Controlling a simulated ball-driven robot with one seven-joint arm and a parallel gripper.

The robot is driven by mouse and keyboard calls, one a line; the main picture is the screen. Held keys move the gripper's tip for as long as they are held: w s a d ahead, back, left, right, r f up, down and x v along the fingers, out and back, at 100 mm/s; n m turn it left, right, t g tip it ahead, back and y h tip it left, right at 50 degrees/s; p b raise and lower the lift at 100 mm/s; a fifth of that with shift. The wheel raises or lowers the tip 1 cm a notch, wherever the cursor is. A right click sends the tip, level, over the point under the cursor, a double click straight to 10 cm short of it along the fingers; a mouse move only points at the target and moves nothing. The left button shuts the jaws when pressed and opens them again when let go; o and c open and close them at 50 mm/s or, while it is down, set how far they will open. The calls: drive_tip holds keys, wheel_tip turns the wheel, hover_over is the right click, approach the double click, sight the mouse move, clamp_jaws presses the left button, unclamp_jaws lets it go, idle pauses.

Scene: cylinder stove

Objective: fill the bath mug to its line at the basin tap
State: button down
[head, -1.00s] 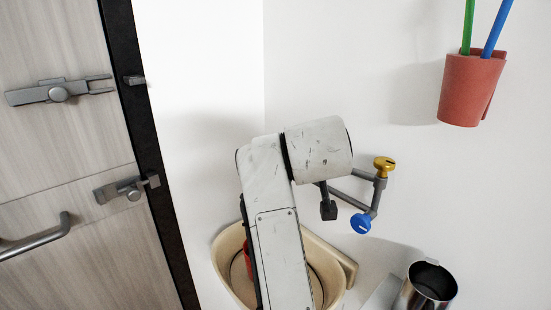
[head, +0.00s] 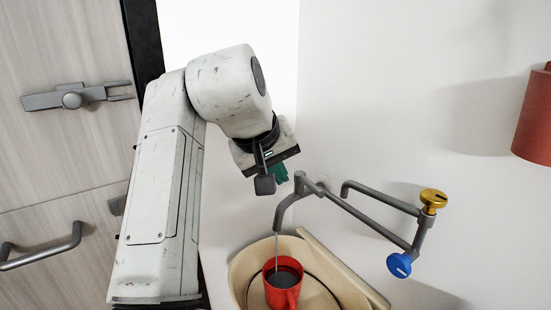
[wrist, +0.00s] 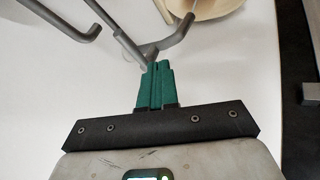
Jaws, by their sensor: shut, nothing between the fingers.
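The red bath mug (head: 284,297) stands upright in the beige corner basin (head: 335,268). A thin stream (head: 277,250) falls from the spout of the grey tap (head: 295,196) into the mug. The mug's inside looks dark; I cannot make out its line or the water level. The tap has a yellow knob (head: 433,199) and a blue knob (head: 399,265) at its right end. My gripper (head: 280,174) is above and left of the spout, its green fingers shut and empty. In the wrist view the fingers (wrist: 158,68) appear close to the tap pipe (wrist: 178,42); contact is unclear.
The wooden door (head: 60,160) with a grey latch (head: 72,98) and handle (head: 45,250) is at the left. A reddish cup (head: 533,120) hangs on the wall at the right edge.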

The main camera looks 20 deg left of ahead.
sight(312, 186)
drive_tip(key=shift+w+d+f+p, duration=0.3)
drive_tip(key=shift+w+d+f, duration=0.6)
drive_tip(key=shift+w+f, duration=0.3)
drive_tip(key=shift+w+d+f+p, duration=0.25)
drive_tip(key=shift+w+d+f, duration=0.75)
drive_tip(key=shift+w, duration=0.25)
drive_tip(key=shift+w+d+r+n+y+p, duration=0.1)
drive_tip(key=shift+w+d+n+y+p, duration=0.2)
drive_tip(key=shift+p, duration=0.35)
drive_tip(key=shift+s+d+r+n+y+p, duration=0.1)
drive_tip(key=shift+d+n+p, duration=0.25)
drive_tip(key=shift+p, duration=0.25)
drive_tip(key=shift+w+f, duration=0.15)
drive_tip(key=shift+f, duration=0.05)
